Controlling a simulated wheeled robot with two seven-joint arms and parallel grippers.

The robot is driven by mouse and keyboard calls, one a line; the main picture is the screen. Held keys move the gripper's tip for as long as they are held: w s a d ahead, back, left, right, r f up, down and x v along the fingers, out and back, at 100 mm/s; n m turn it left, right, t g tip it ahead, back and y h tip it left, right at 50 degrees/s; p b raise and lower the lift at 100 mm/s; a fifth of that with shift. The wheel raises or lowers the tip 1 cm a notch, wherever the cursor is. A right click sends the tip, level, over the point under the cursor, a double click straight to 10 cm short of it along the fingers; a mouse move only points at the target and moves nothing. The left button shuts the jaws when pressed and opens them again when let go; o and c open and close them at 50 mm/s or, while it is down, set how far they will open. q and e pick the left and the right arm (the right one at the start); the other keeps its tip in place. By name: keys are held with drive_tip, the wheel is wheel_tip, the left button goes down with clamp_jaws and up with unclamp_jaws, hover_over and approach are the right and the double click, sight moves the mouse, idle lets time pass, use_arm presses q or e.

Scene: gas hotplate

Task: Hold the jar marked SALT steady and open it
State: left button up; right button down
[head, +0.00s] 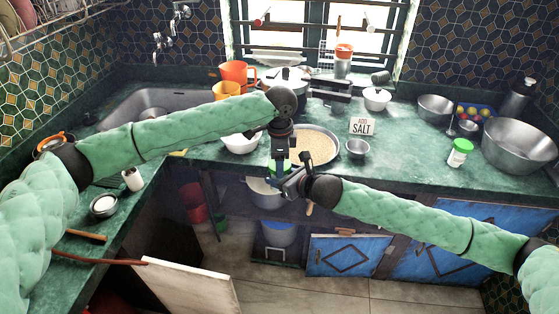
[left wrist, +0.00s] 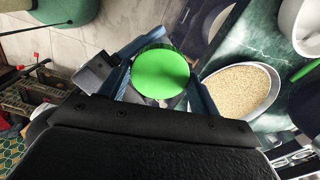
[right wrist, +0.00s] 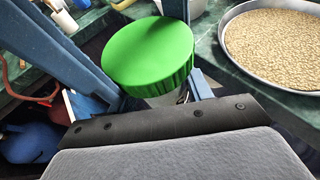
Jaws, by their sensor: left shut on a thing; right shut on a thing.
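A jar with a green lid (head: 279,168) is held between my two grippers, in front of the counter edge. Its marking cannot be read. My left gripper (head: 280,163) comes down from above with its fingers on either side of the lid, which shows round in the left wrist view (left wrist: 160,73). My right gripper (head: 287,184) comes from the right and is shut on the jar's pale body (right wrist: 168,97), just under the lid (right wrist: 148,50). The lid sits on the jar; I see no gap. Most of the body is hidden.
A second green-lidded jar (head: 460,153) stands on the right counter. A card reading "ADD SALT" (head: 361,127) stands behind a wide pan of grain (head: 314,147) and a small metal bowl (head: 357,148). Steel bowls (head: 520,146) stand far right. The counter edge is close to the held jar.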

use_arm(q)
drive_tip(key=shift+n, duration=0.5)
drive_tip(key=o, duration=1)
drive_tip(key=shift+c, duration=0.2)
drive_tip(key=shift+o, duration=0.6)
drive_tip(key=shift+s, duration=0.1)
drive_tip(key=shift+r, duration=0.1)
